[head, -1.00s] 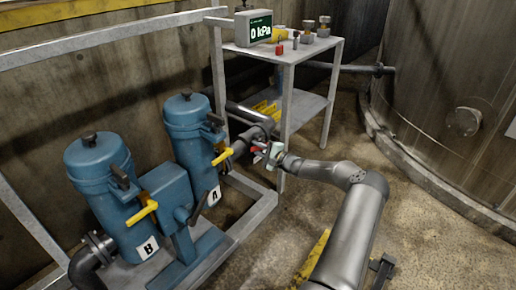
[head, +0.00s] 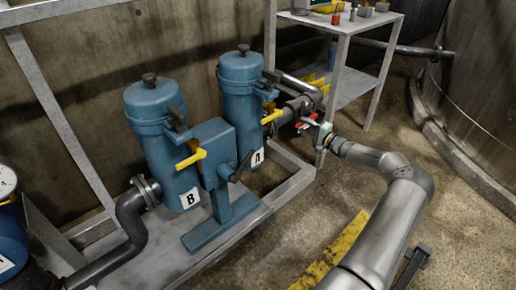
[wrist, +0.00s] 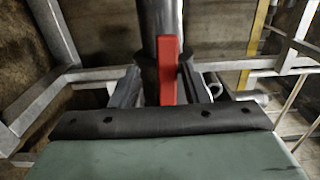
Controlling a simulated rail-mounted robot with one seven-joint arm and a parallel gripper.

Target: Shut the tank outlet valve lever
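A red valve lever (head: 306,122) sits on the dark pipe (head: 290,110) at the right of the twin blue filter housings. In the wrist view the red lever (wrist: 168,70) stands upright in the picture in front of the grey pipe. My gripper (head: 321,133) is right beside the lever in the head view. In the wrist view its two dark fingers (wrist: 160,84) stand apart, one on each side of the lever. A gap shows on the left; the right finger is very near the lever, and contact is unclear.
Blue housings A (head: 240,100) and B (head: 158,140) carry yellow levers (head: 271,116) (head: 190,158) left of my gripper. A metal shelf table (head: 345,25) stands behind it. A large tank (head: 480,100) is at the right.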

